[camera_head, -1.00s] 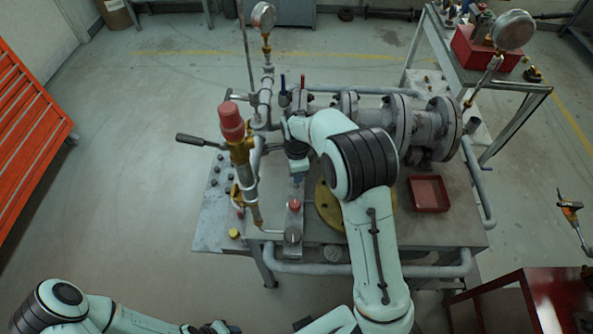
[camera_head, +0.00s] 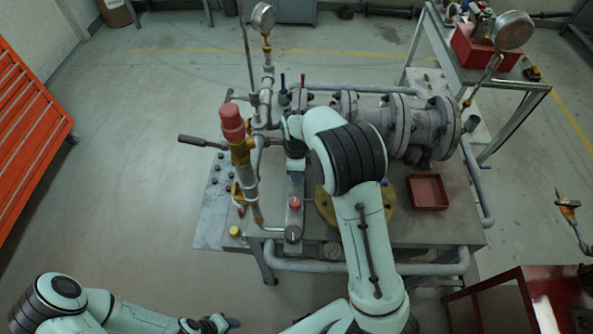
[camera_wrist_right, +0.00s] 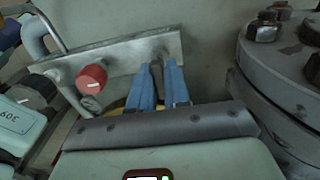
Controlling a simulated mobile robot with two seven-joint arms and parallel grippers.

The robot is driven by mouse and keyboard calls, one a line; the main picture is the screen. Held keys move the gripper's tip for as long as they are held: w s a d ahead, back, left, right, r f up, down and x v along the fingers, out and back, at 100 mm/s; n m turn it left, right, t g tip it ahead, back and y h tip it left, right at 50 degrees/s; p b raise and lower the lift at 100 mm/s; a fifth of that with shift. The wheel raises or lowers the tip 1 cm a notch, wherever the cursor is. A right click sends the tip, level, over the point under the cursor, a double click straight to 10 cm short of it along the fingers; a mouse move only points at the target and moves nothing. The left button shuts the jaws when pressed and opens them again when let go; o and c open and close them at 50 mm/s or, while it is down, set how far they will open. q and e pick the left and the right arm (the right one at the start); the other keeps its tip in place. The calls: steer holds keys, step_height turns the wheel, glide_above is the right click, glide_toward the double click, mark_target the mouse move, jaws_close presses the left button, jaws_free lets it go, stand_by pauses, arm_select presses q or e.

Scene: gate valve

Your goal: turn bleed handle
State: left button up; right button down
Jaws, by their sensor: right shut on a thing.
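My right gripper (camera_wrist_right: 160,76) shows in the right wrist view, with its two blue fingers closed on a narrow dark handle (camera_wrist_right: 157,79), which I take to be the bleed handle. The handle stands at a grey metal plate (camera_wrist_right: 121,60), and the fingers hide most of it. In the head view my right arm and wrist cover this spot, so the handle cannot be made out there. My left gripper (camera_head: 222,323) is low in the head view, away from the bench; its fingers are too small to read.
A red knob (camera_wrist_right: 91,79) is on the plate beside the fingers, with a dark knob (camera_wrist_right: 35,92) farther left. A large bolted flange (camera_wrist_right: 285,75) is close on the right. The pipe bench also bears a red-capped relief valve (camera_head: 232,123) and a red tray (camera_head: 428,192).

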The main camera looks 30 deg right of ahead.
steer(key=c, duration=1.2)
jaws_free()
